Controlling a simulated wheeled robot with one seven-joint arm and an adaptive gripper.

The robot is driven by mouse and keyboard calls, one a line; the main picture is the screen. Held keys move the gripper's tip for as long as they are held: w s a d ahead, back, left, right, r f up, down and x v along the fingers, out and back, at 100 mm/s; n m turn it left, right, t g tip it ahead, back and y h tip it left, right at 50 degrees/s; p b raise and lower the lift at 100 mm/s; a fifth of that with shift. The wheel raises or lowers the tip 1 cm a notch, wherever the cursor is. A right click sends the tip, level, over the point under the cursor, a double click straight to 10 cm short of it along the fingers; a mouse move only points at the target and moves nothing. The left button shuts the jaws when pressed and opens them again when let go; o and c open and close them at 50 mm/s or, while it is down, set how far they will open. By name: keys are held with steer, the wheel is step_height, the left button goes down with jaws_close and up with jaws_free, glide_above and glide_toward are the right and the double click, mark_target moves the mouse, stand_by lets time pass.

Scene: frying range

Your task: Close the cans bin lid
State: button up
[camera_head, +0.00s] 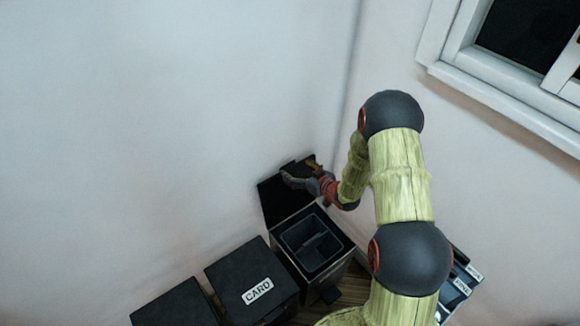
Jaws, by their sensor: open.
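A dark bin (344,262) stands in the room's corner with its black lid (273,203) raised and tilted back against the left wall. Its inner bucket (305,236) shows, with a divider across it. No label is visible on this bin, so I cannot read whether it is the cans bin. My gripper (300,173) is open at the upper part of the raised lid, in front of it or at its edge; I cannot tell whether it touches. The fingers are small and dark against the lid.
A shut bin labelled CARD (240,270) stands to the left of the open bin, with another shut black bin (176,304) further left. Labelled dark items (462,280) show at right behind my arm. Walls close in behind; a window (500,60) is upper right.

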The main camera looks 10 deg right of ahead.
mark_target(288, 165)
steer(key=b+x, duration=0.1)
steer(key=x, duration=0.5)
steer(key=shift+f, duration=0.1)
steer(key=shift+c, duration=1.3)
steer(key=c, duration=1.4)
steer(key=shift+d, duration=0.1)
